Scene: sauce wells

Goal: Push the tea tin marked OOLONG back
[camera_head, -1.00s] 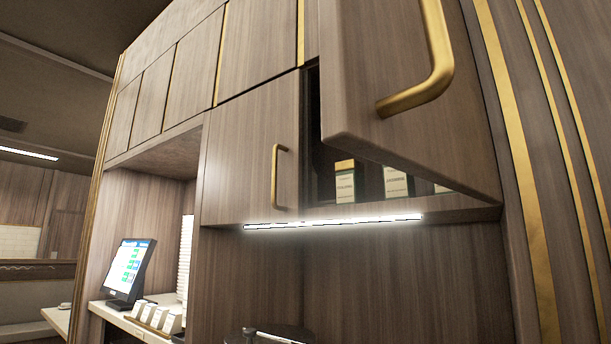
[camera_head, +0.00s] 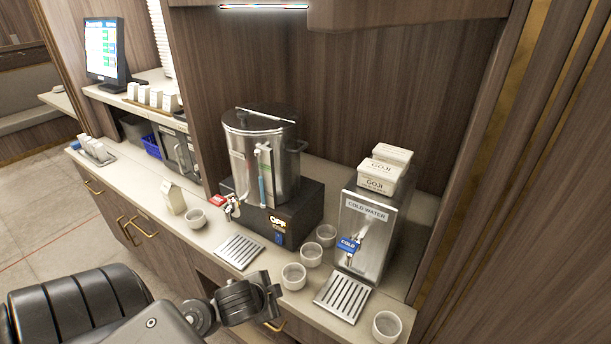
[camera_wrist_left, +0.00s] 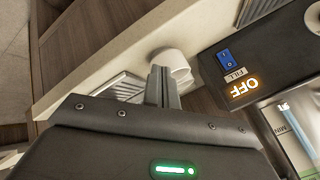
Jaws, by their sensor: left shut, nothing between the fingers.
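No tin marked OOLONG shows in either view now; the inside of the upper cabinet is out of frame. Only the underside and lower edge of the upper cabinet (camera_head: 400,14) show at the top of the head view. My left gripper (camera_head: 272,292) is low in the head view, in front of the counter edge, well below the cabinet. In the left wrist view its fingers (camera_wrist_left: 163,88) are shut together with nothing between them, in front of a white cup (camera_wrist_left: 172,62). My right gripper is not in view.
A steel urn (camera_head: 262,160) on a black base and a cold water dispenser (camera_head: 366,235) topped with GOJI boxes (camera_head: 380,175) stand on the counter. Several cups and drip grates (camera_head: 341,299) sit along the front. A screen (camera_head: 104,50) stands at left.

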